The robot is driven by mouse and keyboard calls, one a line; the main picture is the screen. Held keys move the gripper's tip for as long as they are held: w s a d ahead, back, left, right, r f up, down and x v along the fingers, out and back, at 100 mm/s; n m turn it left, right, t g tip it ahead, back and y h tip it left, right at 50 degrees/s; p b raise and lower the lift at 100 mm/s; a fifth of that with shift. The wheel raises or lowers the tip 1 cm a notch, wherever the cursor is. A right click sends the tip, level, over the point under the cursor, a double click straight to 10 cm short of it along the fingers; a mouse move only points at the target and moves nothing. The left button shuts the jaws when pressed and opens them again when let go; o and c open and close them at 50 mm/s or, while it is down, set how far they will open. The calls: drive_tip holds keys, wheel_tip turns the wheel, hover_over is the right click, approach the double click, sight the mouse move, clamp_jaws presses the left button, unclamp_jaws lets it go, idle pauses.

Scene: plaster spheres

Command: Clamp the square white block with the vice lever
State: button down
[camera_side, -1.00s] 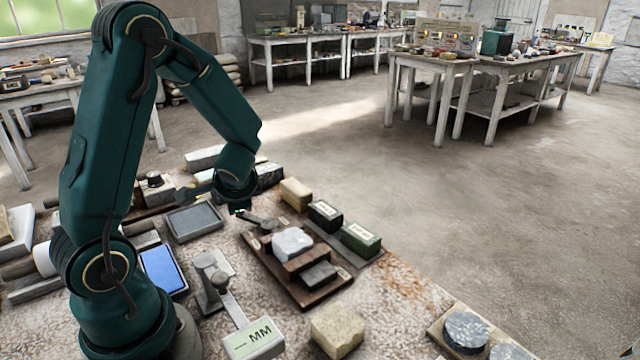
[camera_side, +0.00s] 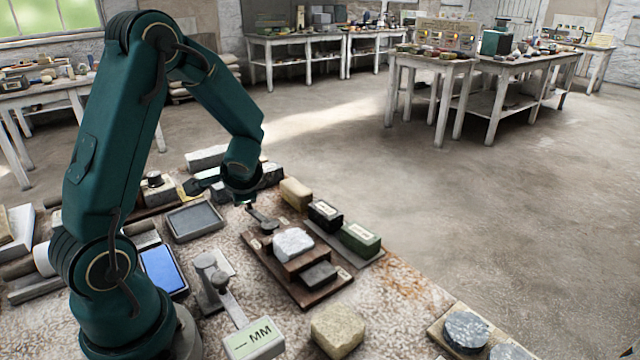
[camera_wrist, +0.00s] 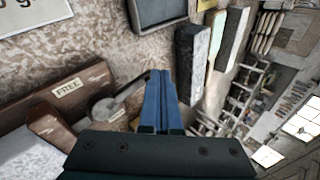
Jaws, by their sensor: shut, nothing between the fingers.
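The square white block (camera_side: 293,242) sits on the brown wooden vice (camera_side: 290,279), between its jaws. It shows at lower left in the wrist view (camera_wrist: 25,158). The grey vice lever (camera_side: 264,222) is at the vice's back end; its round hub (camera_wrist: 106,108) and arm show in the wrist view, beside a "FREE" label (camera_wrist: 68,88). My gripper (camera_side: 246,204) is shut and empty, its blue fingers (camera_wrist: 158,76) beside the lever's outer end. I cannot tell whether they touch it. The fingers partly hide the area around the lever.
A grey tray (camera_side: 194,221) and a blue pad (camera_side: 162,270) lie left of the vice. Black (camera_side: 325,214) and green (camera_side: 361,238) boxes stand close on its right. A grey stand with an "MM" sign (camera_side: 254,338) and a tan stone (camera_side: 338,330) are in front.

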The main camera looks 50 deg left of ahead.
idle(0.3)
drive_tip(key=shift+s+d+r, duration=0.15)
drive_tip(key=shift+s+d, duration=0.15)
drive_tip(key=shift+s, duration=0.15)
drive_tip(key=s+d, duration=0.1)
drive_tip(key=s+r, duration=0.1)
drive_tip(key=shift+s+d, duration=0.4)
drive_tip(key=s+d+r, duration=0.3)
drive_tip(key=s+r, duration=0.2)
drive_tip(key=r, duration=0.1)
drive_tip(key=shift+s+d+r, duration=0.15)
drive_tip(key=shift+r, duration=0.25)
